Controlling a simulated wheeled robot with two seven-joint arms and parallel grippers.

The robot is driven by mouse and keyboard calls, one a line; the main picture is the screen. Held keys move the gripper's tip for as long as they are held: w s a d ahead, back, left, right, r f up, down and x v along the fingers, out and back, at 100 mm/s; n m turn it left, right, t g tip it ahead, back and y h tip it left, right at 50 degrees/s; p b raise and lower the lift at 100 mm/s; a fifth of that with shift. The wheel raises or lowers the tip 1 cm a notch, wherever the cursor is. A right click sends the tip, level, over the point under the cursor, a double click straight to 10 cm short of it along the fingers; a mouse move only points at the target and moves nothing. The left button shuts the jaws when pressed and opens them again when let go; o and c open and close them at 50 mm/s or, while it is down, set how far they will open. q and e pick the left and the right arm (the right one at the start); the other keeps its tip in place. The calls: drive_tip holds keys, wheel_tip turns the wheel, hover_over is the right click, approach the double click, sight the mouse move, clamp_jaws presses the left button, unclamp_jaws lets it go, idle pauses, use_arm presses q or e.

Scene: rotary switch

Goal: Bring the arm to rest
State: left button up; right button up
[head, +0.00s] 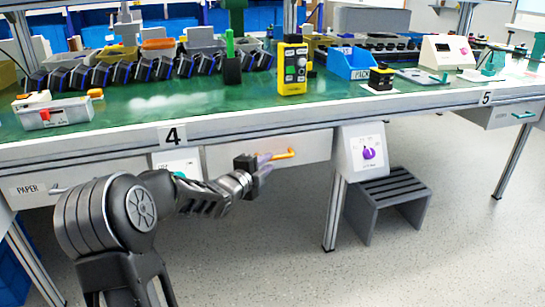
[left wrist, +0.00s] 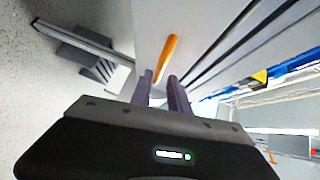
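A white switch box with a purple rotary knob (head: 369,153) is mounted under the front edge of the workbench, right of station label 4. My left arm reaches in below the bench edge. My left gripper (head: 262,162) is in front of the drawer, near the left end of its orange handle (head: 285,155), and apart from the purple knob. In the left wrist view the two dark fingers (left wrist: 160,92) stand apart with a gap. The orange handle (left wrist: 166,58) shows beyond the gap; I cannot tell whether they touch. My right gripper is not in view.
A second white panel with a teal knob (head: 178,172) is partly hidden behind my left arm. A grey step stool (head: 388,197) stands under the purple switch. The green workbench top (head: 190,102) carries bins, tools and a yellow control box (head: 293,70). Floor is clear at right.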

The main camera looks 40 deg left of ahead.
use_arm(q)
drive_tip(key=shift+v, duration=0.85)
